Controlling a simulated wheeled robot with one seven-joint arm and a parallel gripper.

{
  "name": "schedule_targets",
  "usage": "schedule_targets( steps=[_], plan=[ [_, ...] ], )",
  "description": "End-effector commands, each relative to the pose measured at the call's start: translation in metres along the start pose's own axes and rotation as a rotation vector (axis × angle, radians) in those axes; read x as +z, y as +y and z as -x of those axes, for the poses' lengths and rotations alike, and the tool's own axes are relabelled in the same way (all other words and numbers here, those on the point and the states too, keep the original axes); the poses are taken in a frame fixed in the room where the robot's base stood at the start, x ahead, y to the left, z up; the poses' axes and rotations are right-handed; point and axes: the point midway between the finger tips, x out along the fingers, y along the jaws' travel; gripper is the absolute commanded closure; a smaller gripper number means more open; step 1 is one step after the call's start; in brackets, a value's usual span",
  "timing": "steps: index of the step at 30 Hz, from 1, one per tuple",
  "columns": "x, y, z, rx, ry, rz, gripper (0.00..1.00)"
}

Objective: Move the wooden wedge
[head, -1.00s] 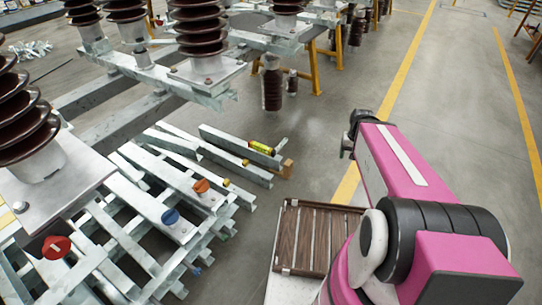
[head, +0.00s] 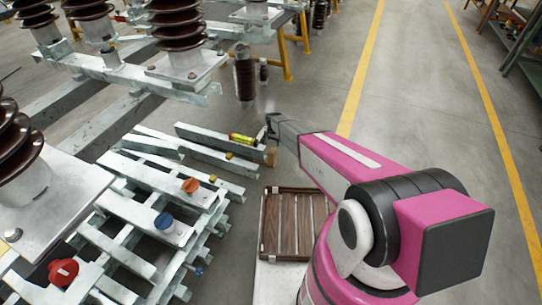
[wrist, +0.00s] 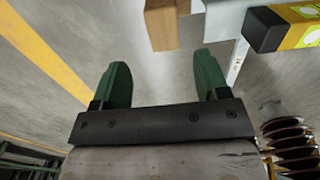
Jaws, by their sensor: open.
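The wooden wedge (head: 270,157) is a small tan block at the right end of a grey steel beam (head: 205,145) in the head view. In the wrist view the wedge (wrist: 162,25) shows at the top, beside the beam's pale end. My gripper (head: 270,126) is just beyond the beam's end in the head view, near the wedge. In the wrist view my gripper (wrist: 161,62) has its two green fingers apart with only floor between them. The wedge lies ahead of the fingertips, apart from them. Its upper end is cut off by the frame.
A yellow and black item (head: 242,138) lies on the beam close to the wedge; it also shows in the wrist view (wrist: 290,30). Steel frames with orange, blue and red (head: 63,271) knobs fill the left. A slatted wooden tray (head: 298,188) sits nearer me. Floor to the right is clear.

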Motion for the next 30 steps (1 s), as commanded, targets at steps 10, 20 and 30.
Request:
schedule_targets(
  steps=[10, 20, 30],
  plan=[
    [-0.001, -0.005, -0.026, 0.001, -0.001, -0.004, 0.32],
    [-0.002, -0.005, -0.082, 0.001, -0.001, -0.004, 0.32],
    [-0.001, -0.004, -0.114, 0.0, 0.0, -0.004, 0.32]
  ],
)
